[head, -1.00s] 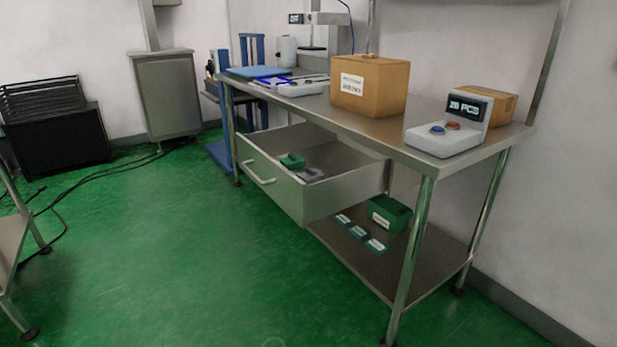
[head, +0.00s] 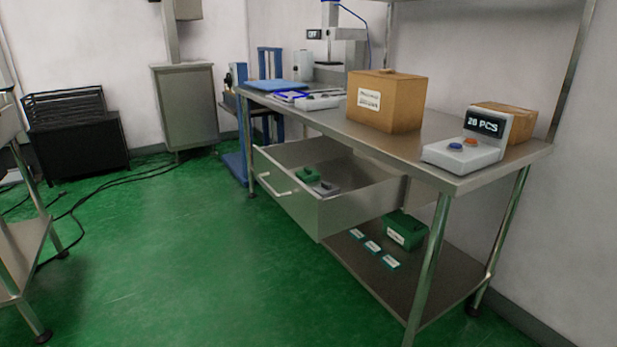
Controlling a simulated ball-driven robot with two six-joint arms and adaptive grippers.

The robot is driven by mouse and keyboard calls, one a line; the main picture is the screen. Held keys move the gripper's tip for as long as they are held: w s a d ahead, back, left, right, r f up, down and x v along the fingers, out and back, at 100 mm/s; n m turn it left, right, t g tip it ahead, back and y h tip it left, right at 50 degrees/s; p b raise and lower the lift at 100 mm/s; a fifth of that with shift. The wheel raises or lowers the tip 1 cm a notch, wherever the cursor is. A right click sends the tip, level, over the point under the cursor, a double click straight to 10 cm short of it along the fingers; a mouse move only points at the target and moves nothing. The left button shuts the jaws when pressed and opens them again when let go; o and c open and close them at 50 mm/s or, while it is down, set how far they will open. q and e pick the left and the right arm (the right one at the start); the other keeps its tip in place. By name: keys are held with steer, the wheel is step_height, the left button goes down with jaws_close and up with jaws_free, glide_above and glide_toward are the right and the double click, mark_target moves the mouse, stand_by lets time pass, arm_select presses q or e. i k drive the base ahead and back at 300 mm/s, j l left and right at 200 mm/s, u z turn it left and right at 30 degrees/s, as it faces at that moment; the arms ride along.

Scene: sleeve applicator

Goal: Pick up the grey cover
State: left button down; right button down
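A small grey item (head: 326,188), which may be the grey cover, lies in the open drawer (head: 335,213) under the steel workbench. A green item (head: 307,174) lies beside it, further back in the drawer. Both are small in view and their exact shapes are hard to tell. The drawer's front wall hides part of its floor. Neither of my grippers shows in the head view.
The workbench top (head: 431,137) carries a cardboard box (head: 385,103) and a counter display reading 28 PCS (head: 483,124). A green box (head: 405,230) and several small cards sit on the lower shelf. Green floor (head: 190,260) is clear in front. Cables (head: 110,190) lie at left.

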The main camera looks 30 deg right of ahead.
mark_target(326, 190)
steer(key=z, duration=1.35)
steer(key=i+l+u, duration=0.25)
steer(key=i+l, duration=0.3)
steer(key=l, duration=0.1)
